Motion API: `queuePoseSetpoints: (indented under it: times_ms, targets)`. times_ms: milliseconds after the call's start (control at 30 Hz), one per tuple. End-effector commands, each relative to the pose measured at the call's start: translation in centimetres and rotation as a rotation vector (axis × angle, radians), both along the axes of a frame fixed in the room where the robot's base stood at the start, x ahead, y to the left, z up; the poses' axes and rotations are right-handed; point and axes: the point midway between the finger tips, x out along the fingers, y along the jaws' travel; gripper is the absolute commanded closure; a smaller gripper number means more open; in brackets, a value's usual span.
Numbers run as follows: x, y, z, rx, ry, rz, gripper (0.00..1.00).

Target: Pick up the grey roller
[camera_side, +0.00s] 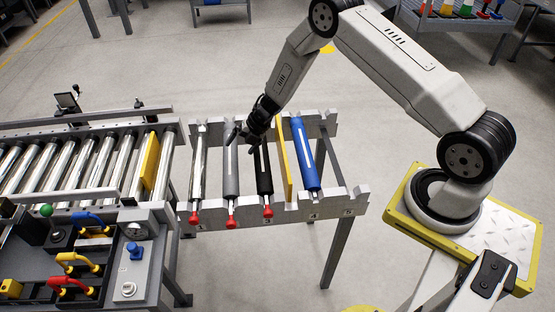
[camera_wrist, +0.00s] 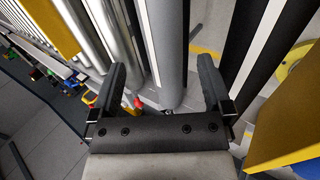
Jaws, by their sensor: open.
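The grey roller (camera_side: 231,172) lies in the slotted rack (camera_side: 340,203), between a chrome roller and a black roller. It has a pale stripe along it and a red tip at its near end. My gripper (camera_side: 241,141) is over the far half of the rack, close above the grey roller, with its fingers apart. In the wrist view the grey roller (camera_wrist: 173,55) runs between the two open fingers of my gripper (camera_wrist: 161,78). I cannot tell whether either finger touches it. The gripper hides part of the roller's far end in the side view.
The chrome roller (camera_side: 197,165) is left of the grey one, the black roller (camera_side: 263,175) right. Beyond are a yellow divider (camera_side: 283,160) and a blue roller (camera_side: 305,155). A roller conveyor (camera_side: 70,165) with a yellow plate stands left. A control panel (camera_side: 130,270) is in front of it.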

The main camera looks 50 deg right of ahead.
Motion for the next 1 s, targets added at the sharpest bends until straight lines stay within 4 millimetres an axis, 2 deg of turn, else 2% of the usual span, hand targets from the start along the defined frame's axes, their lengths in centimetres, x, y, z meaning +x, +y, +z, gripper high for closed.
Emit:
queuePoseSetpoints:
  times_ms: [300,767,1000]
  targets:
    - [0.8,0.8,-1.7,0.0,0.001,-0.003,0.0]
    - [1.2,1.2,-2.6,0.0,0.002,-0.002,0.0]
    - [1.9,1.8,-4.5,0.0,0.002,-0.002,0.0]
